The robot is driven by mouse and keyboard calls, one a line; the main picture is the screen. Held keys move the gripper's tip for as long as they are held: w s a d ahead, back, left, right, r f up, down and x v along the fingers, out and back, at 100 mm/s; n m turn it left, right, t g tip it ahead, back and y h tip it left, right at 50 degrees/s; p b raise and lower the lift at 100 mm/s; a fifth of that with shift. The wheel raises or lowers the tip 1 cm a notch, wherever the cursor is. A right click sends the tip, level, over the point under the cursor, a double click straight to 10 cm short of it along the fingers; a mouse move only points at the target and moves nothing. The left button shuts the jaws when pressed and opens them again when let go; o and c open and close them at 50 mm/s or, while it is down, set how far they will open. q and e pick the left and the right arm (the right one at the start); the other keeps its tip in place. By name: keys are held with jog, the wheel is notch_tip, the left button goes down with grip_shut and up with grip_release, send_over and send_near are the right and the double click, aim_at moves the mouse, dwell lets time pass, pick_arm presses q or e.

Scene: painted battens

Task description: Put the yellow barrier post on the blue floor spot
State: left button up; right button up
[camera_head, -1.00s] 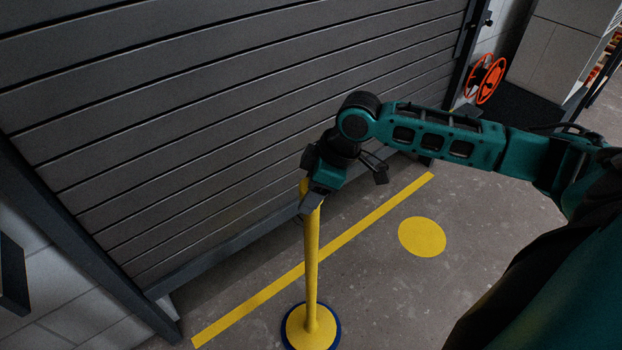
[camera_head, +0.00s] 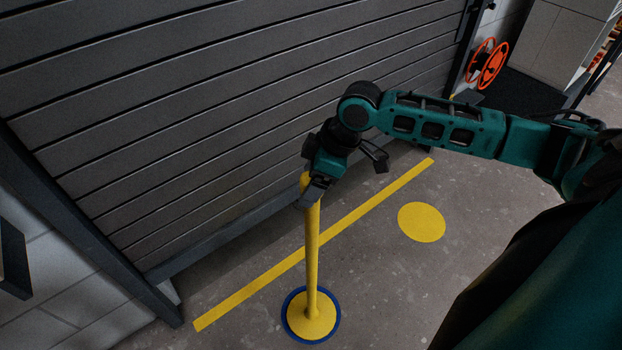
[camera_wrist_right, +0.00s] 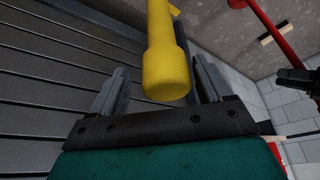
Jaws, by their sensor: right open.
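The yellow barrier post (camera_head: 312,245) stands upright on its round base. The blue floor spot (camera_head: 288,329) shows as a ring around that base, and the base covers its middle. My right gripper (camera_head: 312,190) is at the top of the post and partly hides it. In the right wrist view, the post's top end (camera_wrist_right: 166,70) is between the open fingers of the gripper (camera_wrist_right: 160,82). It looks closer to the right finger; I cannot tell whether they touch. My left gripper is not in view.
A yellow floor line (camera_head: 250,292) runs behind the post along the grey slatted shutter (camera_head: 200,130). A yellow floor spot (camera_head: 421,222) is bare, to the right. An orange reel (camera_head: 487,63) is at the back right. Open floor lies between the post and the yellow spot.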

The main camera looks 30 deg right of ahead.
jog(key=p+v, duration=0.2)
jog(key=v, duration=0.9)
jog(key=shift+r, duration=0.15)
jog(key=shift+s, duration=0.15)
